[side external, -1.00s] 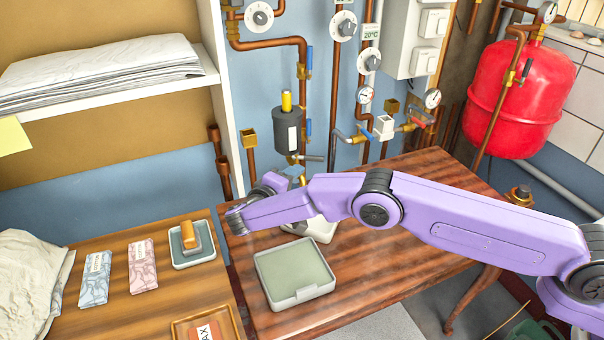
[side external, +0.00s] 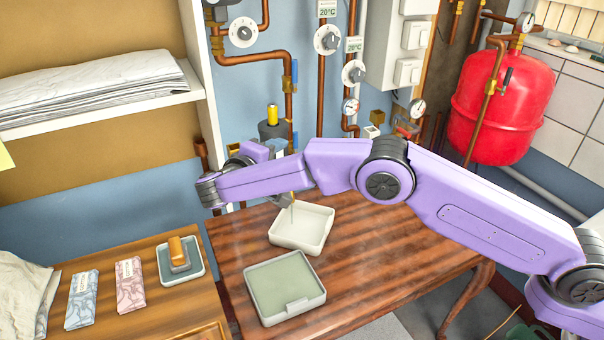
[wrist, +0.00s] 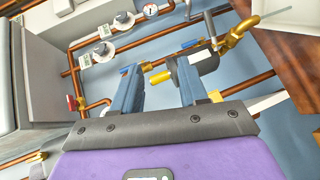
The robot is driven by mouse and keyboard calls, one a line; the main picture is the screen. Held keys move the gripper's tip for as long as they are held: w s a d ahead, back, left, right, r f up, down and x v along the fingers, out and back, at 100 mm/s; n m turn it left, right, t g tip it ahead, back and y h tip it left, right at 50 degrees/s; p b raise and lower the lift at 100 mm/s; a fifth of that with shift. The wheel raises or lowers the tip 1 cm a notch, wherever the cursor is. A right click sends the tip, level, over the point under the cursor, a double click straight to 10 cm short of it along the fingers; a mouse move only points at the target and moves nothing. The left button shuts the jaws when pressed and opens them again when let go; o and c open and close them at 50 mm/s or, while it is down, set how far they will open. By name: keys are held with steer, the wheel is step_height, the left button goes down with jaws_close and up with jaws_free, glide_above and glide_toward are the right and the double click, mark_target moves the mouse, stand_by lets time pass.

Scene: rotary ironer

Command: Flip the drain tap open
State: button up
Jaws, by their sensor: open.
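A grey canister with a yellow top (side external: 272,116) is on the blue wall, its lower part hidden behind my arm in the side view. In the wrist view the canister (wrist: 208,64) lies sideways, and brass fittings (wrist: 235,38) with a grey lever (wrist: 210,24) show at its lower end. These look like the drain tap, though I cannot be sure. A blue lever (wrist: 193,43) is beside the canister. My gripper (wrist: 160,78) is open and empty. The yellow top shows between its fingers, and the right finger overlaps the canister; I cannot tell whether they touch.
A white open tray (side external: 314,246) and a green-topped box (side external: 286,287) stand on the wooden table (side external: 390,255). Copper pipes (side external: 291,75), dials (side external: 327,39) and a white switch box (side external: 402,60) crowd the wall. A red tank (side external: 500,105) hangs at right.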

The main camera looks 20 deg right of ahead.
step_height(320, 180, up, 15)
steer(key=w+d+f+n+t+y, duration=0.2)
steer(key=w+d+n+y, duration=0.1)
steer(key=w+d+y, duration=0.5)
steer(key=w+d+f+n+t+y, duration=0.2)
steer(key=w+d+y, duration=0.25)
steer(key=w, duration=0.55)
steer(key=s+d+r+n+g+y, duration=0.1)
steer(key=s+d+r+g+y, duration=0.1)
steer(key=s+d+y, duration=0.55)
steer(key=s+d+r+n+g+y, duration=0.1)
steer(key=s+d+r+g+y, duration=0.15)
steer(key=s+d+y, duration=0.5)
step_height(320, 180, down, 31)
steer(key=shift+n, duration=0.3)
steer(key=x, duration=1.7)
steer(key=shift+s+a+r, duration=0.1)
steer(key=shift+s+a, duration=0.05)
steer(key=shift+a, duration=0.15)
